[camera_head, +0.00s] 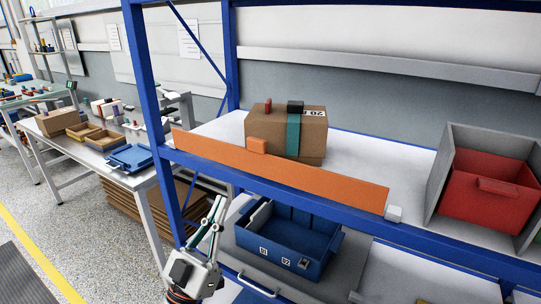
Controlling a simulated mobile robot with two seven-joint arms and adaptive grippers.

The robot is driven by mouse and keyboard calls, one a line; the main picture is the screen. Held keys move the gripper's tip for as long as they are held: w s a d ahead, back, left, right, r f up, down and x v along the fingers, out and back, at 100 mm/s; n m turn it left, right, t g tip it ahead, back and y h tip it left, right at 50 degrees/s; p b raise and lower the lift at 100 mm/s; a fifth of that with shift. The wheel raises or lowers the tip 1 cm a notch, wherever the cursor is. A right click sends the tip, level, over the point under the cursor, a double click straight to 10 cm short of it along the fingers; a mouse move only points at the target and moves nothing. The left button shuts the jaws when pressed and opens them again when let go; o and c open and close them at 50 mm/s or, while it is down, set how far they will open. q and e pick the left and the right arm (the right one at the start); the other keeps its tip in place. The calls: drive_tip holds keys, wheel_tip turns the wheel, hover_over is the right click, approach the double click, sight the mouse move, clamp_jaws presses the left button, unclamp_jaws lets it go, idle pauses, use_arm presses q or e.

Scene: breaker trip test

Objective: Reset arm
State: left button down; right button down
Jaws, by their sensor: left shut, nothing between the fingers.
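My left gripper (216,213) shows at the bottom, left of the middle, pointing up in front of the blue rack. Its fingers are shut with nothing between them. It is below the left part of the orange bar (330,183) and left of the blue bin, apart from the bar as far as I can see. My right gripper is not in view.
A cardboard box (312,148) with a teal strap stands behind the bar. A blue bin (285,248) sits on the lower shelf. A red bin (482,200) is in a grey housing at right. The blue rack post (146,75) stands at left, with a workbench (62,165) beyond.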

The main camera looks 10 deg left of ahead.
use_arm(q)
drive_tip(key=s+d+f+m+g, duration=0.1)
drive_tip(key=d+f+g, duration=0.1)
drive_tip(key=f, duration=0.5)
drive_tip(key=s+d+f+g+y, duration=0.1)
drive_tip(key=f+g, duration=0.2)
drive_tip(key=f, duration=0.4)
drive_tip(key=s+d+f+m+g, duration=0.1)
drive_tip(key=s+d+f+g, duration=0.1)
drive_tip(key=f, duration=0.4)
drive_tip(key=s+a+f+g+y, duration=0.1)
drive_tip(key=s+a+f+g, duration=0.1)
drive_tip(key=s+f, duration=0.2)
drive_tip(key=s+a+f+n+g+y, duration=0.1)
drive_tip(key=s+f+g+y, duration=0.1)
drive_tip(key=f, duration=0.8)
drive_tip(key=s+a+f+g+y, duration=0.2)
drive_tip(key=s+f+g, duration=0.1)
drive_tip(key=s+f, duration=0.3)
drive_tip(key=shift+s+a+f+n, duration=0.35)
drive_tip(key=shift+s+f+n, duration=0.05)
drive_tip(key=shift+f, duration=0.55)
